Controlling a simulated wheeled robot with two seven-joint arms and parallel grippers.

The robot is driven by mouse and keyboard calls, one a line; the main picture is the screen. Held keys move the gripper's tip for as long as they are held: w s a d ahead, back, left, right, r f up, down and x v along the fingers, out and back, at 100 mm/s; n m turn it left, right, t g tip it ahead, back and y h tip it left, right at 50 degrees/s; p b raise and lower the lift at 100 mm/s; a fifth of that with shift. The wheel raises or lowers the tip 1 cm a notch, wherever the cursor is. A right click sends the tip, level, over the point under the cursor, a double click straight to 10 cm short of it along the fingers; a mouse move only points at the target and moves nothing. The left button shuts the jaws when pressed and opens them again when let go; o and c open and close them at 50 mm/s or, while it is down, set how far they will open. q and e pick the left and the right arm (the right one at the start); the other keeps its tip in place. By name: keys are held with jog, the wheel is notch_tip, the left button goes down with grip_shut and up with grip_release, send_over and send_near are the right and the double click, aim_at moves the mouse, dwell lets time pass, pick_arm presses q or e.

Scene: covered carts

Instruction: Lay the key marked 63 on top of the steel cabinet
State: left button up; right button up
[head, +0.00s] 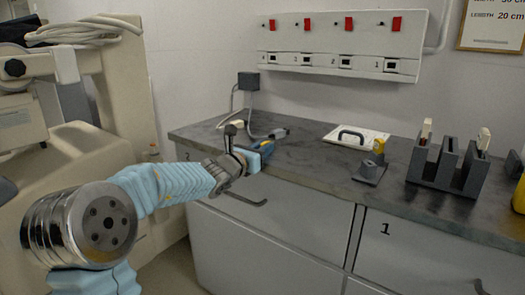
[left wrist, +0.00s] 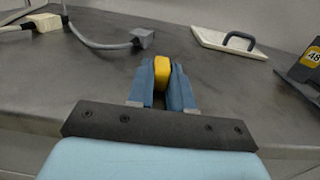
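My left gripper (head: 262,152) reaches over the front left part of the dark top (head: 315,152) of the grey cabinet (head: 270,218). In the left wrist view the gripper's blue fingers (left wrist: 162,85) are closed on both sides of a yellow piece (left wrist: 163,70), which looks like a key's head. No number can be read on it, and its lower part is hidden between the fingers. Whether it touches the top cannot be told. No marking 63 is readable in either view. My right gripper is not in view.
A white board with a dark handle (head: 357,136), a small dark holder with a yellow part (head: 369,170) and a dark slotted rack (head: 446,168) stand to the right. A label 48 (left wrist: 314,55) shows in the left wrist view. Cables and a grey plug lie behind the gripper.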

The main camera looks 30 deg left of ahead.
pick_arm(q)
jog(key=o, duration=0.4)
jog(key=shift+f, duration=0.6)
jog(key=shift+r+p, duration=0.3)
jog(key=shift+p, duration=0.1)
jog(key=shift+r+p, duration=0.45)
jog(key=shift+p, duration=0.1)
jog(key=s, duration=0.4)
jog(key=s+b, duration=0.1)
jog(key=s, duration=0.7)
jog(key=shift+a+r+b, duration=0.15)
jog(key=shift+a+b, duration=0.2)
